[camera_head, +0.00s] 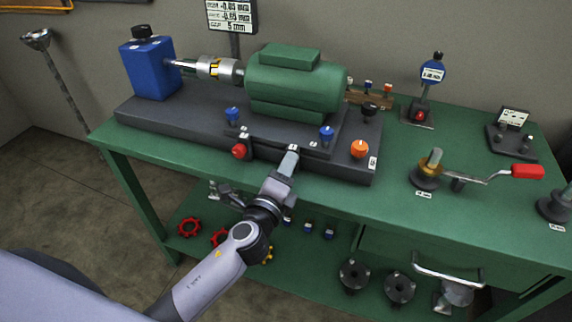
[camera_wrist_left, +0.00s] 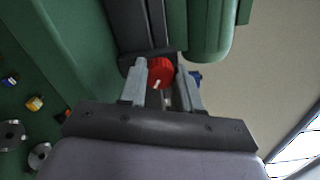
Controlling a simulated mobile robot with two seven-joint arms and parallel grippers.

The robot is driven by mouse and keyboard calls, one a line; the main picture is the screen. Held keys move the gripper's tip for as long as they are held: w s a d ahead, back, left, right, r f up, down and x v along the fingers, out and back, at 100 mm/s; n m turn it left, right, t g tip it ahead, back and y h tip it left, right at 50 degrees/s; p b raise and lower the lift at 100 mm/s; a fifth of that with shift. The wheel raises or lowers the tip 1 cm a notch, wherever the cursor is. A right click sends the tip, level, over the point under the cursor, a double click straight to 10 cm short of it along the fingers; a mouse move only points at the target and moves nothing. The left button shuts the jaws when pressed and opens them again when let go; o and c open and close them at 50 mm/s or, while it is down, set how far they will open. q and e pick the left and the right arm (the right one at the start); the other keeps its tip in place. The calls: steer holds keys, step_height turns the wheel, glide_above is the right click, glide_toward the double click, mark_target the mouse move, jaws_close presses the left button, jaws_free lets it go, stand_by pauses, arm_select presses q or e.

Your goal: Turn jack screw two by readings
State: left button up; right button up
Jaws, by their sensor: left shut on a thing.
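My left gripper (camera_head: 288,163) reaches the front edge of the dark base plate (camera_head: 190,137), near a small label under the green motor (camera_head: 295,82). In the left wrist view its two fingers (camera_wrist_left: 161,88) are shut on a red screw knob (camera_wrist_left: 160,70), one on each side. This knob is hidden behind the gripper in the head view. Another red screw knob (camera_head: 239,151) sticks out of the base front to the left, free. A readout panel (camera_head: 230,16) above the motor shows small figures, top line apparently -0.03. My right gripper is not in view.
Blue knobs (camera_head: 327,132) and an orange knob (camera_head: 360,149) stand on the base near the gripper. A blue pump block (camera_head: 148,68), dial gauge (camera_head: 432,72) and red-handled crank (camera_head: 527,171) are on the green bench (camera_head: 395,205). Red handwheels (camera_head: 189,227) lie below.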

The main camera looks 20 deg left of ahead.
arm_select(q)
steer(key=m+p, duration=0.1)
steer(key=m, duration=0.3)
steer(key=shift+m+p, duration=0.6)
steer(key=shift+m, duration=0.9)
steer(key=shift+f, duration=0.1)
steer(key=o, duration=1.1)
steer(key=shift+c, duration=0.2)
steer(key=s, duration=0.7)
steer(key=shift+s+a, duration=0.15)
